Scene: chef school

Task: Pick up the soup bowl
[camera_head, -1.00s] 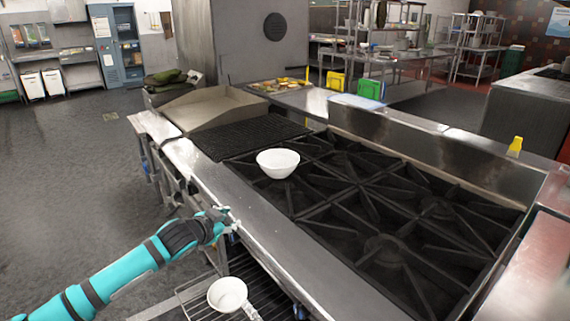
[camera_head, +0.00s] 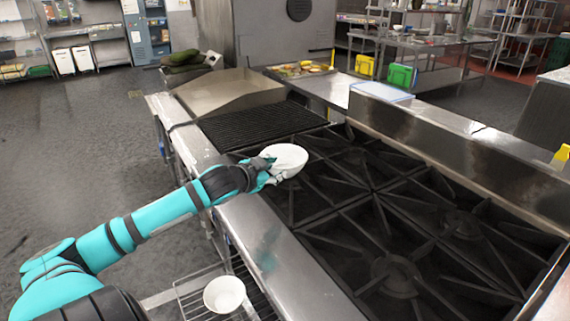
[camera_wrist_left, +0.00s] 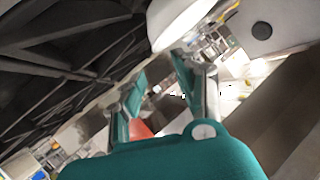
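The white soup bowl (camera_head: 286,160) is tilted at the near left edge of the black stove grates. My left gripper (camera_head: 266,174) is right against its near left side, and the fingertips are partly hidden there. In the left wrist view, the bowl (camera_wrist_left: 180,18) shows at the top, cut off by the frame, close to the right fingertip. The two teal fingers of the left gripper (camera_wrist_left: 160,75) stand apart, with a gap between them. I cannot see the bowl clamped between them. My right gripper is not in view.
The stove grates (camera_head: 390,220) spread to the right, with a ribbed grill plate (camera_head: 262,124) behind the bowl. A steel front ledge (camera_head: 285,255) runs under my left forearm. Another white bowl-like vessel (camera_head: 224,294) sits on a wire rack below. The grates right of the bowl are clear.

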